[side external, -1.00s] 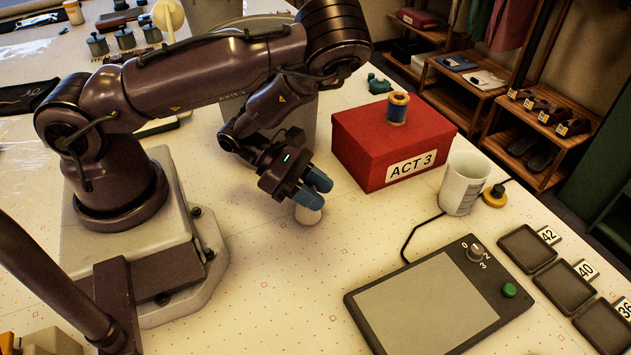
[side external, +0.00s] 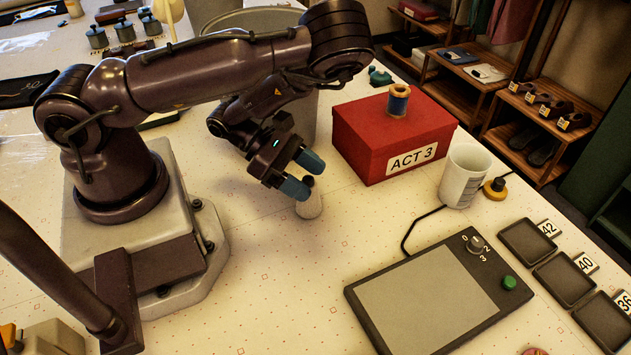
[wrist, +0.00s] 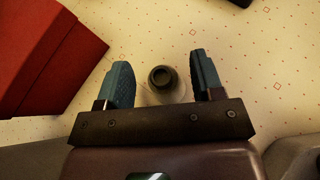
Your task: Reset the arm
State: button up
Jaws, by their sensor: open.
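My gripper (side external: 303,174) is open, its two blue fingers spread apart, above the table left of the red box. A small pale object with a narrower dark top (side external: 309,200) stands upright on the table just under the fingers. In the wrist view the same object (wrist: 161,77) shows from above between the two fingers (wrist: 160,80), apart from both. My arm reaches over from the base at the left.
A red box (side external: 372,150) labelled ACT 3 carries a blue thread spool (side external: 398,100). A white cup (side external: 464,176), a flat panel with a knob and green button (side external: 430,305), and several dark trays (side external: 527,243) lie to the right.

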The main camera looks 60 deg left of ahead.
jog(key=shift+v, duration=0.8)
jog(key=w+a+r+n+t+y, duration=0.3)
jog(key=w+r+n+y, duration=0.75)
jog(key=n, duration=1.15)
jog(key=s+d+r+n+g, duration=0.1)
jog(key=s+r+n+g, duration=0.1)
jog(key=s+r+n, duration=0.6)
jog(key=s+d+r+n+g+h, duration=0.1)
jog(key=s+r+n+g, duration=0.2)
jog(key=s+r+n, duration=0.5)
jog(key=r+n, duration=0.1)
jog(key=n, duration=0.5)
jog(key=shift+s+d+n, duration=0.25)
jog(key=shift+d+n, duration=0.05)
